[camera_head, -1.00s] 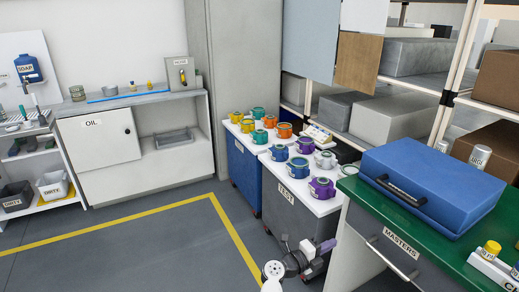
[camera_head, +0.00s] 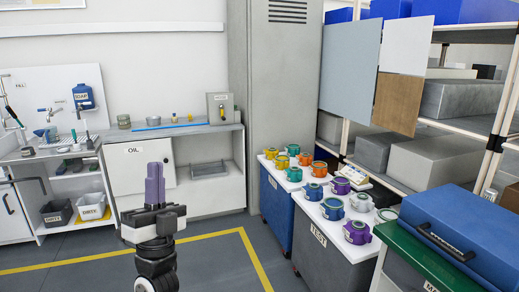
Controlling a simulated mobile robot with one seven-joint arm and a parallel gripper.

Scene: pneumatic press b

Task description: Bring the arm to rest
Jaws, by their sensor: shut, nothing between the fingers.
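My gripper (camera_head: 154,172) stands at the lower left of the head view with its purple fingers pointing up. The fingers are pressed together, shut and empty. My arm rises from the bottom edge of the picture below it. The gripper appears in front of the white OIL cabinet (camera_head: 134,178) and covers part of it. It touches nothing that I can see.
Carts with several coloured parts (camera_head: 331,208) stand right of centre. A blue case (camera_head: 465,240) lies on the green-topped bench (camera_head: 412,246) at the right. A wash station with a SOAP dispenser (camera_head: 83,96) is at the left. Floor inside the yellow line (camera_head: 253,262) looks clear.

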